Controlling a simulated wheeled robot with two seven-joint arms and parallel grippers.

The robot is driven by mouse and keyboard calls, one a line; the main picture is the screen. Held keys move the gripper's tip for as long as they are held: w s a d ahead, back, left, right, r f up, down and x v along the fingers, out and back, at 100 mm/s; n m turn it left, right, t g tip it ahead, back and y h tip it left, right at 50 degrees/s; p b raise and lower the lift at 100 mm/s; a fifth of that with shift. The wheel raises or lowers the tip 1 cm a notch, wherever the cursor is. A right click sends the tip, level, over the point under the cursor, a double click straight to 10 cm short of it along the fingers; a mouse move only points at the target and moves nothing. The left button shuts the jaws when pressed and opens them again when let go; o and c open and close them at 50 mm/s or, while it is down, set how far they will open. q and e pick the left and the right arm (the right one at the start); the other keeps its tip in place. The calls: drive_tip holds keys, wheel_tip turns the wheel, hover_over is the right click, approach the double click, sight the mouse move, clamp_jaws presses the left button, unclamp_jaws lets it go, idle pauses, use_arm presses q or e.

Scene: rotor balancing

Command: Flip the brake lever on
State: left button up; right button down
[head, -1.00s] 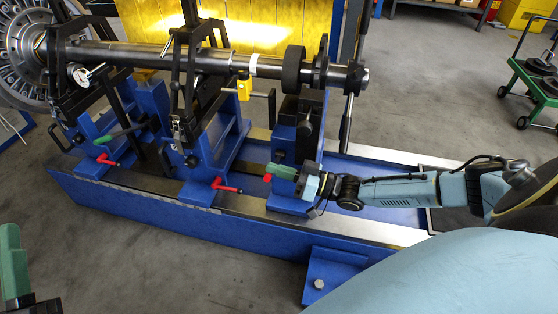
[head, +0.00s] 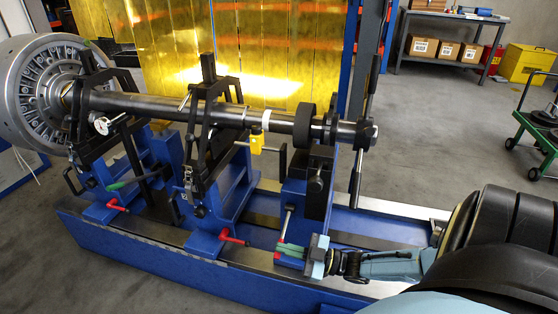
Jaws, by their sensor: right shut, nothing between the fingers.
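The brake lever (head: 286,222) shows on the front of the right-hand blue pedestal (head: 296,192). A bit of red shows by the fingertips. I cannot tell whether they touch the lever. My left gripper is out of view.
Red handles (head: 232,238) stick out from the other pedestals, and a green handle (head: 130,182) sits at left. The rotor shaft (head: 190,108) lies across the supports above. The blue base (head: 150,247) runs below my right arm. A green cart (head: 540,135) stands far right.

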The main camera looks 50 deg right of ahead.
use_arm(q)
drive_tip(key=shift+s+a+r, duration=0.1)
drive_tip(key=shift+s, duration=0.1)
use_arm(e)
drive_tip(key=shift+f, duration=0.3)
drive_tip(key=shift+d, duration=0.1)
